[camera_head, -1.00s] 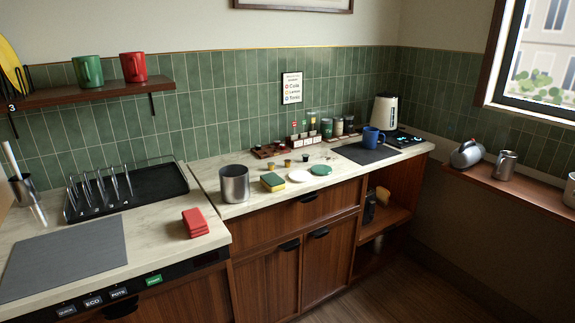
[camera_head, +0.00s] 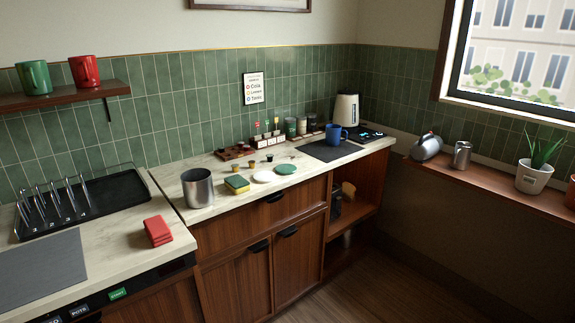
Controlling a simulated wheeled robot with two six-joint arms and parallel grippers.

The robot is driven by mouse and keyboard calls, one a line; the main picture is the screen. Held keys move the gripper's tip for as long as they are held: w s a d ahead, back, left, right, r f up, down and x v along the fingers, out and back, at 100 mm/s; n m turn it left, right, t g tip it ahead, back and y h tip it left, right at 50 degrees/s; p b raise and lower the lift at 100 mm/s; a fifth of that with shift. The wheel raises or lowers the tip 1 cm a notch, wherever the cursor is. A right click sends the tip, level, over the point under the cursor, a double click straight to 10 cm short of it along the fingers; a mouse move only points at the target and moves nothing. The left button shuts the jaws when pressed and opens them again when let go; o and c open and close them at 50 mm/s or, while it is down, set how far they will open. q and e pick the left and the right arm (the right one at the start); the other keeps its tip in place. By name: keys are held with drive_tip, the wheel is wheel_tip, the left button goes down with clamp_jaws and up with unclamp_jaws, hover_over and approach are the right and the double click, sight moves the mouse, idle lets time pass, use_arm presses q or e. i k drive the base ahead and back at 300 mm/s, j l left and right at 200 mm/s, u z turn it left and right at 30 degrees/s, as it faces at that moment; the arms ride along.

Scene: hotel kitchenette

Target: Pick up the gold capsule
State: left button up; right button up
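A small gold-brown piece that looks like the gold capsule (camera_head: 252,165) stands on the pale counter (camera_head: 222,214), behind the green and yellow sponge and the white disc. A dark small capsule (camera_head: 269,157) stands just to its right and farther back. At this size I cannot make out their details. Neither of my grippers is in view, so nothing shows near the capsule.
A wooden tray (camera_head: 234,153) and condiment rack lie behind. A blue mug (camera_head: 334,134) stands right on a dark mat.

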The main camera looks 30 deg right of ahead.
sight(252, 164)
drive_tip(key=i+l+z, duration=0.15)
drive_tip(key=z, duration=0.3)
drive_tip(key=i+l+z, duration=0.15)
drive_tip(key=l+z, duration=0.15)
drive_tip(key=z, duration=0.15)
drive_tip(key=i+l+z, duration=0.15)
drive_tip(key=z, duration=0.3)
drive_tip(key=i, duration=0.05)
